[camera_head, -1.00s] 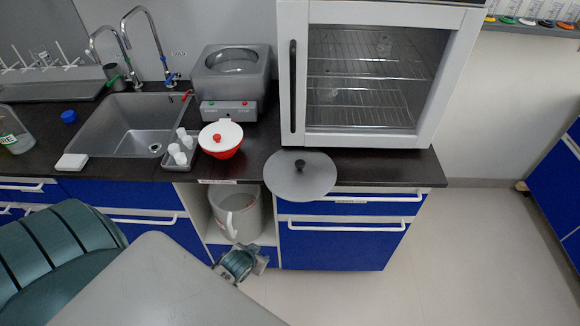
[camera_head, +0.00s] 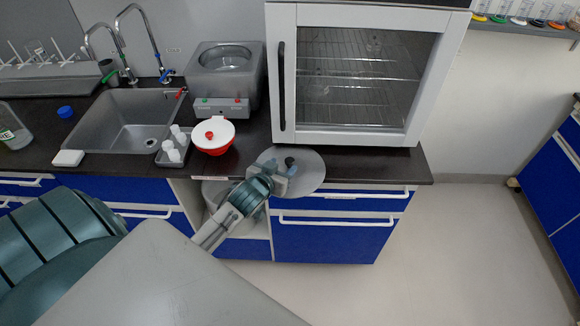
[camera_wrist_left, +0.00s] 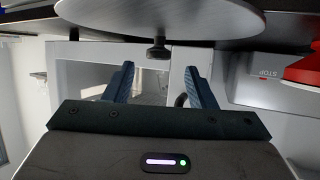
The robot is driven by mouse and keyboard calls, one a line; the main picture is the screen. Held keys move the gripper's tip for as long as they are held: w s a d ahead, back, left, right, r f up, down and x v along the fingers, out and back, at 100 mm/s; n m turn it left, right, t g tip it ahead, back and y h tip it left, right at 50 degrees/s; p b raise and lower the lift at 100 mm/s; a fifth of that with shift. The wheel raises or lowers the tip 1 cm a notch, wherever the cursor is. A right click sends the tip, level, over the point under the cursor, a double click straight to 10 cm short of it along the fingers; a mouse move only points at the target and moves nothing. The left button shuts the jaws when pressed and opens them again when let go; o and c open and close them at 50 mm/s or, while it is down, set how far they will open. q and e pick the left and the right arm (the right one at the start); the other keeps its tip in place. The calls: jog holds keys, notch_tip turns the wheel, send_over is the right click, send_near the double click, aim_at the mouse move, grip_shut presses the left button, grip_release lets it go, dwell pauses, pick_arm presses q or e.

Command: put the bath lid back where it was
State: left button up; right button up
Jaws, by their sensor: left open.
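The bath lid (camera_head: 311,178) is a flat grey disc with a black knob (camera_head: 290,162). It lies at the counter's front edge below the glass-door cabinet and overhangs the edge. The metal water bath (camera_head: 222,100) stands at the back, left of the cabinet, with its round basin uncovered. My left gripper (camera_head: 281,170) is open and empty at the lid, close to the knob and partly covering the disc. In the left wrist view, the lid (camera_wrist_left: 165,18) and knob (camera_wrist_left: 158,48) show just beyond the open fingers (camera_wrist_left: 160,70). My right gripper is not in view.
A red bowl with a white lid (camera_head: 224,129) stands in front of the bath. A tray with white bottles (camera_head: 172,155) is to its left, next to the sink (camera_head: 120,120). The white cabinet (camera_head: 273,70) stands close behind the lid.

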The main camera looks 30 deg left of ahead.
aim_at(289, 162)
pick_arm(q)
jog(key=shift+w+a+f, duration=0.1)
jog(key=shift+w, duration=0.25)
jog(key=shift+w+f+p, duration=0.15)
jog(key=shift+w+p, duration=0.35)
jog(key=shift+w, duration=0.05)
jog(key=p+x, duration=0.1)
jog(key=x, duration=0.2)
jog(key=shift+w+f, duration=0.4)
jog(key=shift+w, duration=0.15)
jog(key=shift+s, duration=0.1)
jog(key=c, duration=0.9)
grip_shut()
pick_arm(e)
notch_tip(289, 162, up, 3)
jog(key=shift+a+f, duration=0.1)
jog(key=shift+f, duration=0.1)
